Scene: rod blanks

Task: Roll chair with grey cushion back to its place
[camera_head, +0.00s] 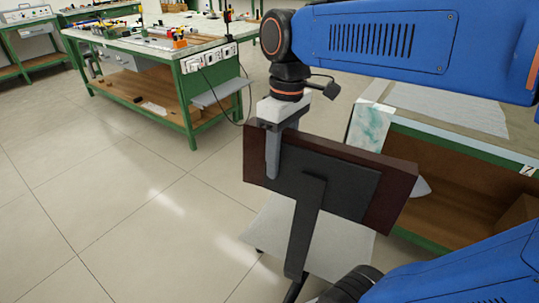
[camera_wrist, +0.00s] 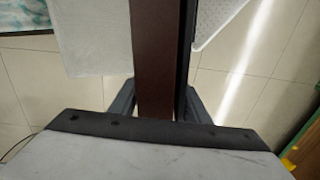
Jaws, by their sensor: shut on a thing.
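The chair's dark brown backrest (camera_head: 400,205) stands in front of me, with a dark plate and upright bar (camera_head: 303,230) on its near face. Its light grey seat cushion (camera_head: 345,250) shows below and behind the backrest. My gripper (camera_head: 273,160) reaches down over the top edge near the backrest's left end and is shut on it. In the wrist view, the backrest (camera_wrist: 155,60) runs between the two fingers (camera_wrist: 158,102), and the grey seat (camera_wrist: 90,40) lies to its left. The chair's base and wheels are mostly hidden.
A green-framed workbench (camera_head: 460,190) with a wooden lower shelf and a teal-patterned side panel (camera_head: 371,124) stands close behind the chair at right. Another green workbench (camera_head: 190,125) with tools and sockets stands at back left. The tiled floor (camera_head: 110,210) at left is clear.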

